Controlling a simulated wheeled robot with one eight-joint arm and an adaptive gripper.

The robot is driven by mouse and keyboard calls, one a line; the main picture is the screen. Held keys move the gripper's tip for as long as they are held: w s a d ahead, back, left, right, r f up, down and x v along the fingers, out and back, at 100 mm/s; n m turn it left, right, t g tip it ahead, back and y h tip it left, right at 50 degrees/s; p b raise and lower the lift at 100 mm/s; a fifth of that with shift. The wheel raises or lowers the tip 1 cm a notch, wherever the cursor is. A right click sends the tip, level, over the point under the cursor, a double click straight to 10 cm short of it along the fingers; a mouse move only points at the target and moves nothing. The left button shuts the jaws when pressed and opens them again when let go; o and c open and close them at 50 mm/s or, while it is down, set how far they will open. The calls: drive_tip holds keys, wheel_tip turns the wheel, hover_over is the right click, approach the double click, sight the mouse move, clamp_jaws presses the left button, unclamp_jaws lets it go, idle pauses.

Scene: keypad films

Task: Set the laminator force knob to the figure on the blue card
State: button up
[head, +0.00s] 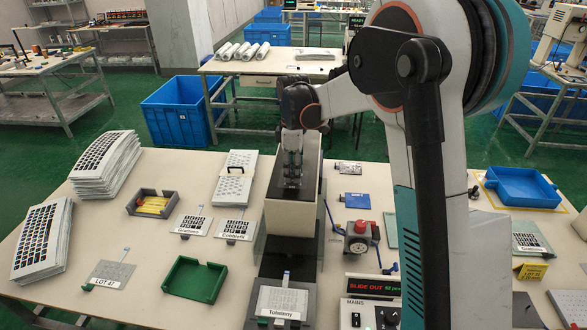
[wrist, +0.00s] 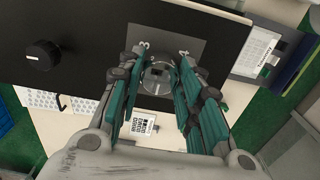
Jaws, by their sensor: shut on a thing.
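The laminator (head: 290,215) is a cream and black machine in the middle of the table. My gripper (head: 292,180) points down onto its top. In the wrist view my gripper (wrist: 158,76) has its teal fingers closed on both sides of a round grey knob (wrist: 157,72). The knob sits on a dark dial plate (wrist: 185,42) with a 3 at its upper left and a 4 at its upper right. Its pointer and other marks are not clear. A second, black knob (wrist: 42,55) stands apart on the black panel. The blue card (head: 357,200) lies right of the laminator; its figure is unreadable.
A red-topped grey device (head: 358,238) stands right of the laminator, near a "SLIDE OUT" display (head: 373,285). A green tray (head: 194,279) and keypad stacks (head: 104,165) lie to the left. A blue tray (head: 522,187) is at the far right.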

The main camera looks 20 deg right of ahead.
drive_tip(key=m, duration=1.3)
drive_tip(key=shift+m+p, duration=0.3)
drive_tip(key=shift+m, duration=0.1)
drive_tip(key=m, duration=1.2)
drive_tip(key=shift+m, duration=0.4)
drive_tip(key=o, duration=1.1)
